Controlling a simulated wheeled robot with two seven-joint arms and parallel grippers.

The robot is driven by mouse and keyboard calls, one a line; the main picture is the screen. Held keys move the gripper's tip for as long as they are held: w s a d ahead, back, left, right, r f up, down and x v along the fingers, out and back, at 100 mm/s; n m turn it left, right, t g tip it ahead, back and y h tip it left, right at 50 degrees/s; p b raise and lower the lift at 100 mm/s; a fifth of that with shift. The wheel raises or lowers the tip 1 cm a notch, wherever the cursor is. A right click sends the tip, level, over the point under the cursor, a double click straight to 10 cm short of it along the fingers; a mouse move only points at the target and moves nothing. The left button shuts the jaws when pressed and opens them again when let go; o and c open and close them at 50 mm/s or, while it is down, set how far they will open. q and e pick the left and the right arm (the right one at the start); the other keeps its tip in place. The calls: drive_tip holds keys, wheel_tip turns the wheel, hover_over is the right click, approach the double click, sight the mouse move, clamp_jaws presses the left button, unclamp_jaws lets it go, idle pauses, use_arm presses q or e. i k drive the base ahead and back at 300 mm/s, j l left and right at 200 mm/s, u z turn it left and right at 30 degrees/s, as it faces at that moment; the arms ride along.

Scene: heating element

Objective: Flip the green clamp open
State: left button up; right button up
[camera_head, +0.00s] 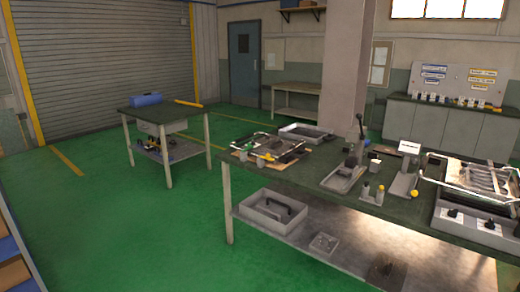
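A metal fixture (268,148) lies at the left end of the long workbench (325,160). It has thin rails and small dark, white and yellow parts on it. A small yellow-green part (261,162) shows at its front edge; it is too small to tell whether this is the green clamp or whether it is open or shut. A toggle-like press with an upright black handle (361,127) stands near the middle of the bench. Neither of my grippers is in view.
Another metal fixture (482,177) and a grey control box (475,219) sit at the bench's right end. A grey tray (305,133) lies at the back. A smaller table (165,113) stands to the left. Green floor (130,230) is clear in front.

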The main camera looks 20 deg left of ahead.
sight(249, 147)
drive_tip(key=u, duration=0.9)
drive_tip(key=i+j, duration=0.1)
drive_tip(key=i, duration=0.4)
drive_tip(key=i+j, duration=0.1)
drive_tip(key=i, duration=0.4)
drive_tip(key=i+j+z, duration=0.1)
drive_tip(key=i, duration=0.4)
drive_tip(key=i+j, duration=0.15)
drive_tip(key=i, duration=0.35)
drive_tip(key=i+j, duration=0.1)
drive_tip(key=i, duration=0.4)
drive_tip(key=i+j, duration=0.15)
drive_tip(key=i, duration=0.35)
drive_tip(key=i+j+z, duration=0.1)
drive_tip(key=i, duration=0.4)
drive_tip(key=i+j, duration=0.25)
drive_tip(key=i, duration=0.25)
